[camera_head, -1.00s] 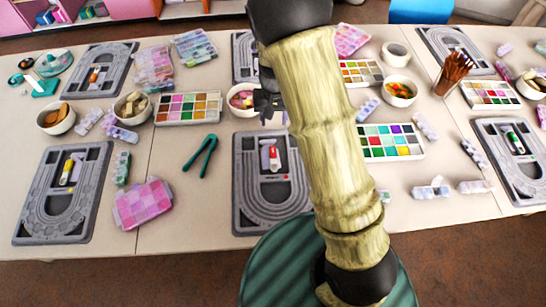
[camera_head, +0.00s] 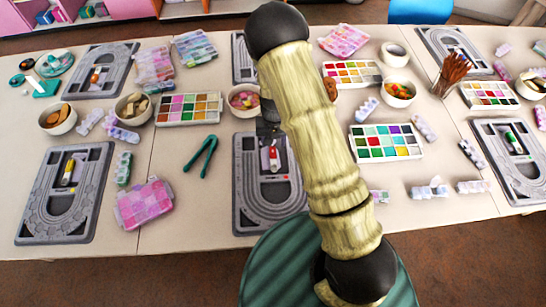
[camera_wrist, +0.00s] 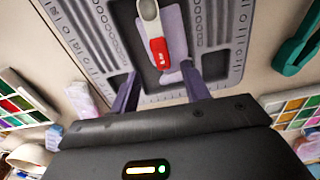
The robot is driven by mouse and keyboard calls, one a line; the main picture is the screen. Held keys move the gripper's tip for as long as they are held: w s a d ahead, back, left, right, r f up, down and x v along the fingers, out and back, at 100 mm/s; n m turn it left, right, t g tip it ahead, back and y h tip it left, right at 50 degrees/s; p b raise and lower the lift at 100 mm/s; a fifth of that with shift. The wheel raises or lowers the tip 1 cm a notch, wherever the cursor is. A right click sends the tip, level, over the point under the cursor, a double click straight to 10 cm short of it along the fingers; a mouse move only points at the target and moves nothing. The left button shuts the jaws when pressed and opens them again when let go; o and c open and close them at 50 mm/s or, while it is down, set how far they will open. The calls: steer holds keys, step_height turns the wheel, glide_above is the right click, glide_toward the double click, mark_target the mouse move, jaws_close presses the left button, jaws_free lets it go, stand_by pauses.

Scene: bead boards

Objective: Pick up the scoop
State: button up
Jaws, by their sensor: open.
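A scoop with a red handle and a pale bowl (camera_head: 273,158) lies in the recess of the middle grey bead board (camera_head: 262,212). In the wrist view the scoop (camera_wrist: 157,47) is ahead of my gripper (camera_wrist: 159,70), with its red handle end nearest and roughly between the two fingers. The fingers are apart with nothing between them that I can see held. In the head view my gripper (camera_head: 269,138) is small and dark, over the far part of that board, and partly hidden by my arm. I cannot tell the exact height of the fingertips above the board.
Green tongs (camera_head: 201,153) lie left of the board. A bowl of beads (camera_head: 234,96) and bead trays (camera_head: 188,119) (camera_head: 386,157) stand close around. Other boards hold similar scoops, such as a yellow one (camera_head: 68,172). Bare table lies around the tongs.

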mark_target(273, 151)
steer(key=shift+a+f+p, duration=0.15)
steer(key=shift+f+p, duration=0.55)
steer(key=shift+f, duration=1.9)
jaws_close()
